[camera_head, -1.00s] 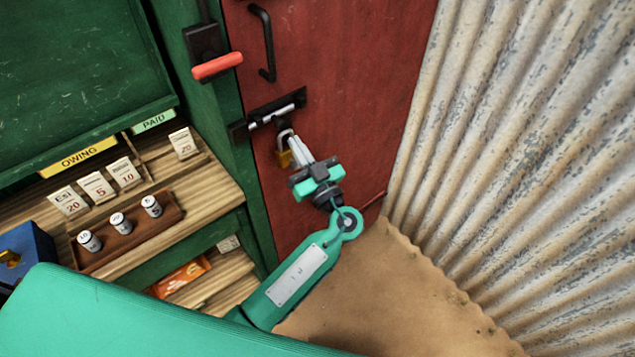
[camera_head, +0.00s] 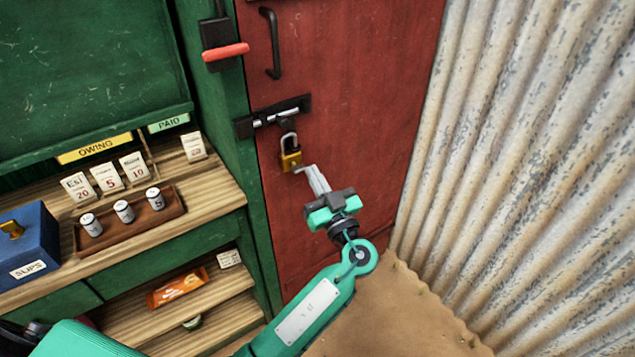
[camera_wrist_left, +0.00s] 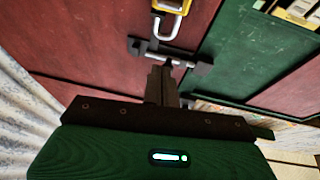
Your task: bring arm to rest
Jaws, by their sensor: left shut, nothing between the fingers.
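My left gripper (camera_head: 316,178) is shut and empty in front of the red door (camera_head: 350,70). Its fingertips are a little below and right of a brass padlock (camera_head: 291,160). The padlock hangs below the dark slide bolt (camera_head: 274,116) on the door. In the left wrist view my left gripper (camera_wrist_left: 162,84) shows its closed fingers pointing toward the bolt (camera_wrist_left: 168,57), with the padlock (camera_wrist_left: 170,6) at the top edge. My right gripper is not in view.
A green stall counter at left holds a weight rack (camera_head: 160,218), price cards (camera_head: 107,178) and a blue slips box (camera_head: 28,240). A red-handled lever (camera_head: 226,52) is beside the door. Corrugated metal (camera_head: 510,140) closes the right side. Bare sandy ground (camera_head: 410,320) lies below.

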